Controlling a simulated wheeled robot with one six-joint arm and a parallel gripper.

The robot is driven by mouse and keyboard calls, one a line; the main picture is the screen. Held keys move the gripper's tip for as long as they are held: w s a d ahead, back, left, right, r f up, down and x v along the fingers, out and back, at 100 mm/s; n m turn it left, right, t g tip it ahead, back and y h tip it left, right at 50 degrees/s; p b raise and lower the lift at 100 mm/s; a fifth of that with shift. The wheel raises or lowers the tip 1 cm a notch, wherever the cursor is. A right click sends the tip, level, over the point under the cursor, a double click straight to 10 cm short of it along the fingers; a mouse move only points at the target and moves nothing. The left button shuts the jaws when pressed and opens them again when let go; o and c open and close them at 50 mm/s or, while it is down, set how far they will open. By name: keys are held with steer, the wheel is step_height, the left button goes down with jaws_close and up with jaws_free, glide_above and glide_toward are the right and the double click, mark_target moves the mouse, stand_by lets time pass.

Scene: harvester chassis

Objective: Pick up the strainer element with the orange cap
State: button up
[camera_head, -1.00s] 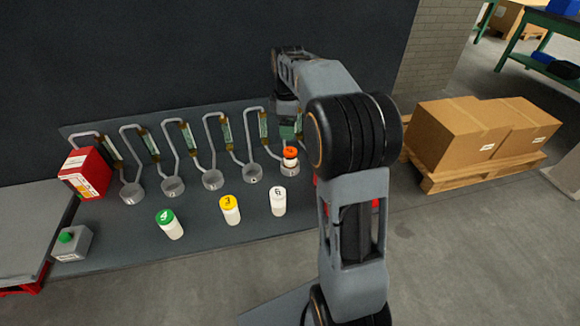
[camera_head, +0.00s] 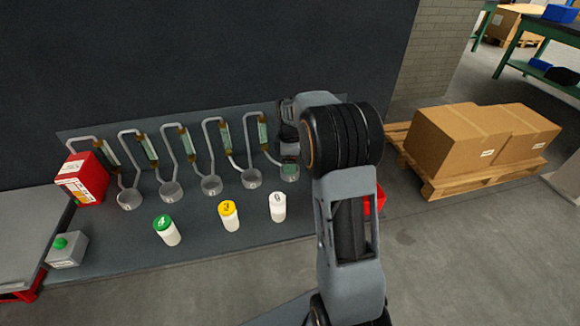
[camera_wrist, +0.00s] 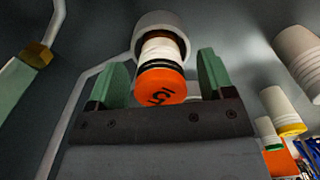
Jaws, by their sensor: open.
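The strainer element with the orange cap (camera_wrist: 160,84) shows in the wrist view, with a white body, a dark ring and a black number on the cap. Its far end sits in a round grey cup (camera_wrist: 162,24). My gripper (camera_wrist: 163,64) is open, its two green fingers on either side of the element with visible gaps. In the head view, my arm hides the element at the rightmost cup (camera_head: 290,176).
Elements with green (camera_head: 165,229), yellow (camera_head: 229,214) and white (camera_head: 277,206) caps stand in front of the cup row. A red box (camera_head: 82,180) is at the left end. Bent pipes (camera_head: 212,130) rise behind the cups. Cartons (camera_head: 465,138) on a pallet are at right.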

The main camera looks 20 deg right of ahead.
steer(key=shift+f, duration=0.65)
steer(key=c, duration=1.1)
steer(key=shift+r, duration=0.1)
